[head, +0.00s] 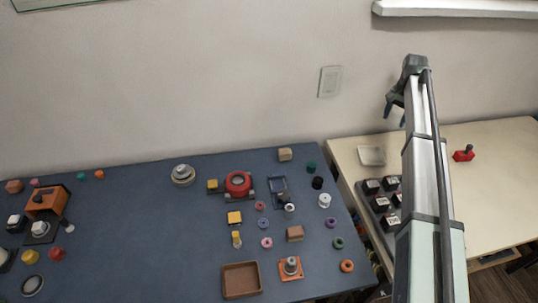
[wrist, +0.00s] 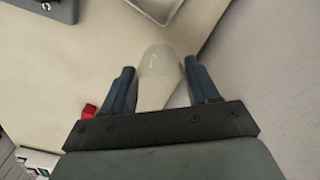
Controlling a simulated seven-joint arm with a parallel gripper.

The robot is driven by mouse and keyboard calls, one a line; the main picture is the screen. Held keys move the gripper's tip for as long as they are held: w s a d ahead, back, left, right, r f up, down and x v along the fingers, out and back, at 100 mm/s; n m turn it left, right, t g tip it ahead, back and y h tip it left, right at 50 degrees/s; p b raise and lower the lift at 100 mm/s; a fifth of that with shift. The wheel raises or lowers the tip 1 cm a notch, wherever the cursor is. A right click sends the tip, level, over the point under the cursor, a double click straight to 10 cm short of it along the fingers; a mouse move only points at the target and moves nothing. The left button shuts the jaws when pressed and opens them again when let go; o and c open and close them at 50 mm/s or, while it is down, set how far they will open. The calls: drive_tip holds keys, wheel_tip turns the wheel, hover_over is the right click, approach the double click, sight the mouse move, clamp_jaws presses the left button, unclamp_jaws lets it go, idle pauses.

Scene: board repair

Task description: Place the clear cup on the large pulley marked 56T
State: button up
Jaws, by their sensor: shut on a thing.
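My gripper (head: 394,103) is raised above the pale table at the right, near the wall. In the wrist view its two blue fingers (wrist: 160,68) are shut on the clear cup (wrist: 157,82), one on each side. The cup shows faintly in the head view (head: 398,115), below the gripper. A wide silver round part (head: 183,173) lies at the back of the blue mat and looks like the large pulley. Its marking is too small to read. It is far left of my gripper, with nothing seen on top.
The blue mat (head: 130,225) holds several small rings, blocks and a brown tray (head: 241,265). A red ring-shaped part (head: 238,184) stands right of the silver one. On the pale table are a white dish (head: 371,155), a rack of black blocks (head: 383,222) and a red object (head: 463,154).

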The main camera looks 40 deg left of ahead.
drive_tip(key=s+a+n, duration=0.1)
drive_tip(key=s+a, duration=0.4)
drive_tip(key=a, duration=0.3)
drive_tip(key=s+a+n, duration=0.2)
drive_tip(key=s+a, duration=0.2)
drive_tip(key=a, duration=0.4)
wheel_tip(320, 180, up, 4)
drive_tip(key=n, duration=0.8)
hover_over(181, 167)
drive_tip(key=shift+s+f, duration=0.1)
drive_tip(key=shift+f, duration=4.8)
drive_tip(key=shift+f, duration=0.15)
drive_tip(key=o, duration=1)
drive_tip(key=shift+o, duration=0.2)
wheel_tip(181, 167, up, 12)
